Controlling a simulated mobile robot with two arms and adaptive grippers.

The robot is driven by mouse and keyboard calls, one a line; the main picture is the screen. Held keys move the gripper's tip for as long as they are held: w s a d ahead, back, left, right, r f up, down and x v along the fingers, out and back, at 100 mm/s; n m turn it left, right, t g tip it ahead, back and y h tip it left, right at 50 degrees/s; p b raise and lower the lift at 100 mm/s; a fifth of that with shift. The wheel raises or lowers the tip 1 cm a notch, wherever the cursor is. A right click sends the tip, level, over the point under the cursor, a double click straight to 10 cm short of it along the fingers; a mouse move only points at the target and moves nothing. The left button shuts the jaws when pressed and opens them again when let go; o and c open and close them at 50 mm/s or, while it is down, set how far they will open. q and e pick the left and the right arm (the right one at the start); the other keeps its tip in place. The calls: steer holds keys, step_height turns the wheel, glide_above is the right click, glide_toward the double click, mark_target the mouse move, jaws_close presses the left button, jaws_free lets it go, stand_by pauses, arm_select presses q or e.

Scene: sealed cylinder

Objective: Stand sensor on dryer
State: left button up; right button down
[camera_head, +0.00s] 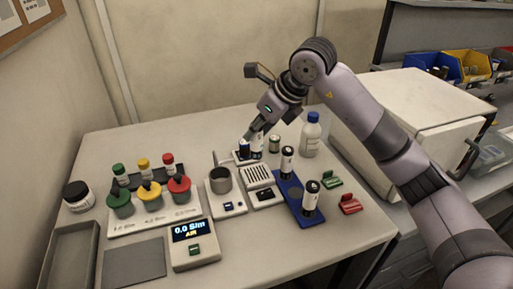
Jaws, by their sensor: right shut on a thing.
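My right gripper (251,139) reaches in from the right at the back middle of the table. It is shut on a small dark-topped cylinder (244,149), which looks like a sensor; the fingers partly hide it. The cylinder is upright at a small white unit (241,160); I cannot tell whether it touches it. A white box with a slotted grille (258,174), possibly the dryer, stands just in front. Two black-and-white cylinders, a rear one (287,162) and a front one (310,198), stand upright on a blue rack (291,190). My left gripper is not in view.
A device with a metal cup (220,181) stands left of the grille box. Coloured-cap pots stand on a white board (154,216).

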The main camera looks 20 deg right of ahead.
mark_target(262, 142)
steer(key=shift+f, duration=2.95)
steer(key=shift+f, duration=0.1)
steer(key=c, duration=1.3)
jaws_free()
steer(key=shift+r+p, duration=0.25)
steer(key=shift+p, duration=0.05)
steer(key=b+v, duration=0.1)
steer(key=v, duration=1)
steer(key=shift+s+d+r, duration=0.2)
steer(key=shift+s+r, duration=0.05)
steer(key=shift+r, duration=0.05)
